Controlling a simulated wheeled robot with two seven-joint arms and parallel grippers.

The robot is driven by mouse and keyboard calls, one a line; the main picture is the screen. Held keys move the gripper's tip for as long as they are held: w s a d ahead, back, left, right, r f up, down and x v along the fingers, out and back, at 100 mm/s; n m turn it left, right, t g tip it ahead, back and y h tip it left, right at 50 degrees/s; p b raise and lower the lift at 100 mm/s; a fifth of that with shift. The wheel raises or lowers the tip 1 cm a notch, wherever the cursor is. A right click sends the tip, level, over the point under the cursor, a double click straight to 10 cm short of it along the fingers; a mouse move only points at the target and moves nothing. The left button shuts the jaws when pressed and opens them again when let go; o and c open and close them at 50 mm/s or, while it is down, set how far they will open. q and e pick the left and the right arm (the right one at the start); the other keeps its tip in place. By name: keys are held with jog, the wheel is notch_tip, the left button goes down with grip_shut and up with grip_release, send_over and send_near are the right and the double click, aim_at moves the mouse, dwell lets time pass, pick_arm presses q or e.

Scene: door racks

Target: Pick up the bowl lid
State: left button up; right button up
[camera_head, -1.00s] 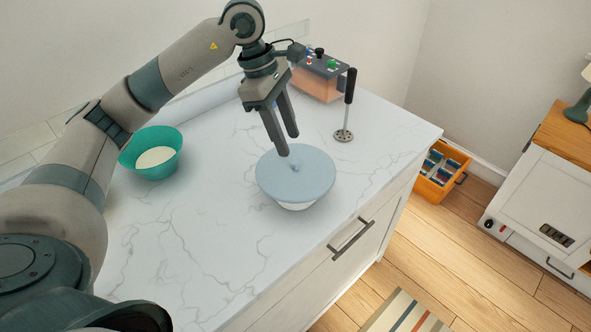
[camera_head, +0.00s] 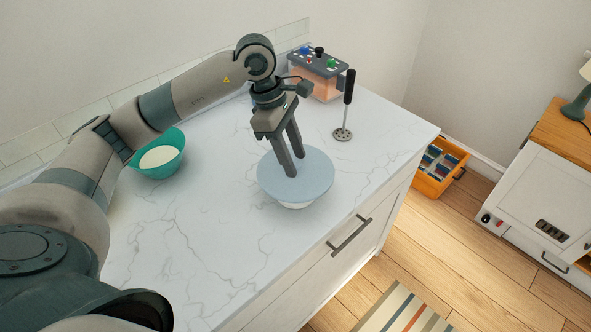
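The bowl lid (camera_head: 315,182) is a flat, round, pale blue disc. It lies on top of a white bowl (camera_head: 296,205) on the marble counter. My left gripper (camera_head: 296,165) points down over the middle of the lid, with its fingertips at or just above the surface. Its two fingers are apart, so it looks open. The lid's small central knob is hidden by the fingers. My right gripper is not in view.
A teal bowl with pale contents (camera_head: 160,160) stands to the left on the counter (camera_head: 200,235). A black-handled masher (camera_head: 347,105) and an orange-grey box with buttons (camera_head: 318,78) stand behind. The front-left counter is clear.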

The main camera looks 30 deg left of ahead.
pick_arm(q)
grip_shut()
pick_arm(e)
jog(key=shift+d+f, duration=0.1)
